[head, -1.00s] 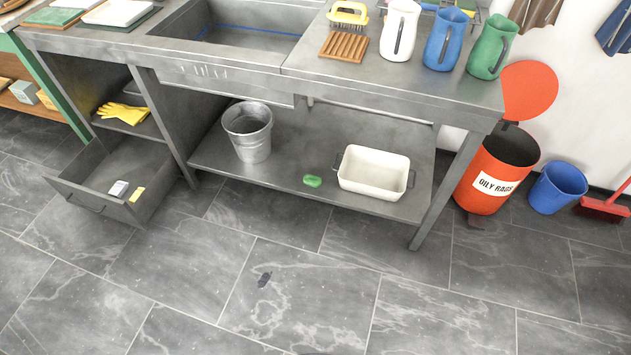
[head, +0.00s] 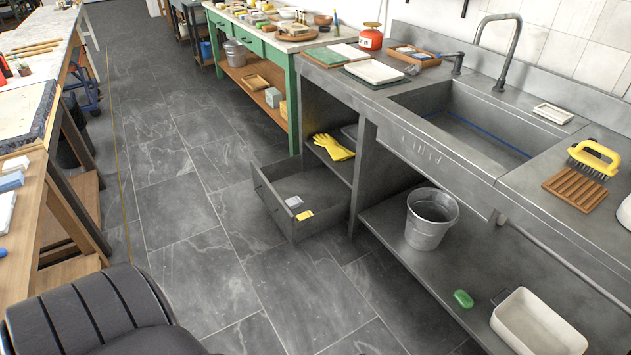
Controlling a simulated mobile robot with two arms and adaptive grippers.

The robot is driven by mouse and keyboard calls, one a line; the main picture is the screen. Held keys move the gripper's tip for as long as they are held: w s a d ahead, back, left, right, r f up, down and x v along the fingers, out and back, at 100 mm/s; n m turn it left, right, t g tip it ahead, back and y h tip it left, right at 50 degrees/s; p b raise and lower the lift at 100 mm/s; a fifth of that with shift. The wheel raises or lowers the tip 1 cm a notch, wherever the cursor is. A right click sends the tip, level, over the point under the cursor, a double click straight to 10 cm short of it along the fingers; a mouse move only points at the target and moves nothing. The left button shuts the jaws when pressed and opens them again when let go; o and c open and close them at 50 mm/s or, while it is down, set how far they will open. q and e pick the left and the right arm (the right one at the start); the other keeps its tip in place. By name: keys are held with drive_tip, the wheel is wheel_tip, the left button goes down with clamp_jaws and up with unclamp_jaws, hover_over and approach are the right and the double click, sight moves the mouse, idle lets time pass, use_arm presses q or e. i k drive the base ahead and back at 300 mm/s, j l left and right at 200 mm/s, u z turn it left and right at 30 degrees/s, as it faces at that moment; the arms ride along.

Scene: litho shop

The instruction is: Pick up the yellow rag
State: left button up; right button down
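I see nothing that is clearly a yellow rag. A yellow item (head: 333,147) that looks like rubber gloves lies on the small shelf under the sink counter, above the open drawer. A small yellow block (head: 304,215) lies in the open drawer (head: 270,196), close to a pale grey block (head: 294,202). Neither of my grippers shows in the head view.
A metal bucket (head: 431,219), green soap (head: 463,298) and a white basin (head: 538,325) stand on the lower shelf. A green bench (head: 291,100) is behind, a wooden workbench (head: 40,190) at left. A black ribbed thing (head: 90,315) fills the lower left. Floor between is open.

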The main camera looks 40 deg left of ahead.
sight(304, 215)
drive_tip(key=u, duration=1.4)
drive_tip(key=z, duration=0.4)
drive_tip(key=i+j+z, duration=0.75)
drive_tip(key=j, duration=0.2)
